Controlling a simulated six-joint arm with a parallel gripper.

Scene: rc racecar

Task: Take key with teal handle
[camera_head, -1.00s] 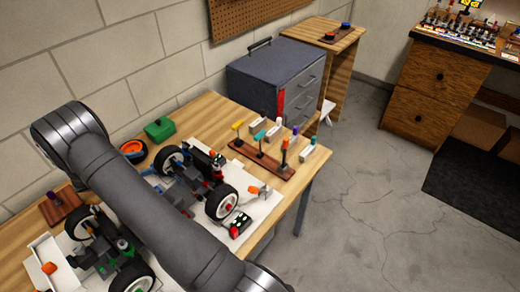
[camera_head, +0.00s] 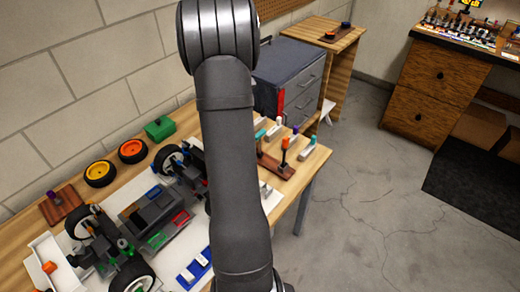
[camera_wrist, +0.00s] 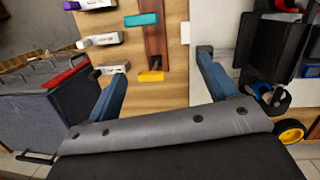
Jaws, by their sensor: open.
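The key with the teal handle (camera_wrist: 141,19) stands in a brown wooden holder (camera_wrist: 156,42) near the top of the wrist view. In the head view its teal handle (camera_head: 262,134) shows just right of my arm. A yellow-handled key (camera_wrist: 150,76) stands in the same holder, closer to my gripper. An orange-handled key (camera_head: 285,143) stands toward the holder's right end in the head view. My gripper (camera_wrist: 161,62) is open and empty, its blue fingers on either side of the yellow handle in the picture. The head view hides the gripper behind my arm.
White blocks with coloured ends (camera_wrist: 103,40) lie beside the holder. A grey drawer cabinet (camera_head: 290,72) stands behind the table. A partly built car (camera_head: 155,215), a yellow-rimmed wheel (camera_head: 99,173) and a green box (camera_head: 159,129) occupy the table's left part.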

